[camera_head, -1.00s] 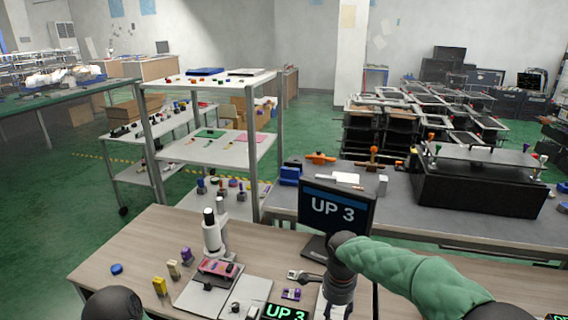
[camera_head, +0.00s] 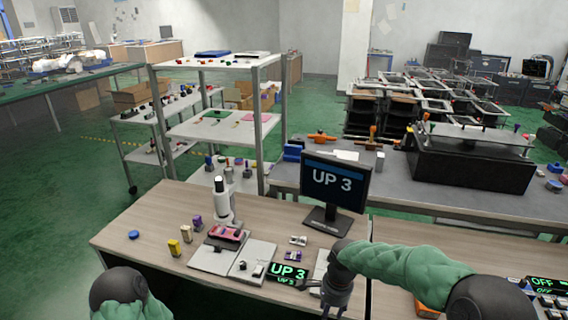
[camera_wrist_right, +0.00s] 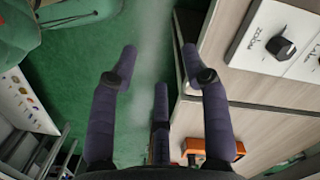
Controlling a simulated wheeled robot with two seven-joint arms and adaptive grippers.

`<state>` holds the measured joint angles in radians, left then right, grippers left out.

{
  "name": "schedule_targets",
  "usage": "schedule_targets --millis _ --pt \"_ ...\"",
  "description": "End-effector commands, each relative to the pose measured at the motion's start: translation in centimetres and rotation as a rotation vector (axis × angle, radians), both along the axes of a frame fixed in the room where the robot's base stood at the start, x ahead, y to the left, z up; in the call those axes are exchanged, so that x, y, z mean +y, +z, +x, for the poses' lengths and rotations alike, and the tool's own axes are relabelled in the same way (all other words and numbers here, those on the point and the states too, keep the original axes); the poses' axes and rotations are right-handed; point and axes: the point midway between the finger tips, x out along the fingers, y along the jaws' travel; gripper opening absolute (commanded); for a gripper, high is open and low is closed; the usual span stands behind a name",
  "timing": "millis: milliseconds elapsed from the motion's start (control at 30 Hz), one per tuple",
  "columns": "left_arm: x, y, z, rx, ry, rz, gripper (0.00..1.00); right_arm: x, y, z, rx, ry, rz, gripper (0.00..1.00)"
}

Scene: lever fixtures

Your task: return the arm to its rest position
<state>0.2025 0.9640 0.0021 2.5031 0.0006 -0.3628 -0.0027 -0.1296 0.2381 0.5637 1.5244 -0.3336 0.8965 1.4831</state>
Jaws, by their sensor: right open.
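My right arm comes in from the right in a green sleeve. Its gripper (camera_head: 336,297) hangs near the bench's front edge, below the monitor (camera_head: 334,180) reading "UP 3". In the right wrist view the gripper (camera_wrist_right: 160,62) has its dark fingers spread, with nothing between them and green floor behind. A white panel with a black knob (camera_wrist_right: 281,47) lies beside the fingers at upper right. A small green display (camera_head: 288,272) also reads "UP 3". Only part of my left arm shows at bottom left; its gripper is out of view.
The wooden bench (camera_head: 150,222) holds a white microscope-like device (camera_head: 222,205), small yellow, beige and purple blocks, and a blue disc (camera_head: 133,235). An orange object (camera_wrist_right: 205,148) is close by the right fingers. A shelf rack (camera_head: 215,128) stands behind the bench.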

Motion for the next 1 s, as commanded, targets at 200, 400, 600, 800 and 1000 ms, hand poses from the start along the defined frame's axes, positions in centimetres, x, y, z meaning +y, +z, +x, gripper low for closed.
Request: schedule_targets --millis 200,400,600,800,1000 --pt "0.0 0.0 0.0 0.0 0.0 0.0 0.4 1.1 -6.0 -2.1 0.001 0.169 0.08 0.47" --pt "0.0 0.0 0.0 0.001 0.0 0.0 0.4 2.6 -13.6 -6.3 -0.04 0.389 0.186 0.47" --pt "0.0 0.0 0.0 0.001 0.0 0.0 0.4 3.4 -20.3 -13.0 -0.131 0.622 0.261 0.47" --pt "0.0 0.0 0.0 0.001 0.0 0.0 0.4 3.4 -23.7 -19.0 -0.208 0.8 0.256 0.47" --pt "0.0 0.0 0.0 0.001 0.0 0.0 0.4 3.0 -24.5 -21.6 -0.242 0.892 0.232 0.47"
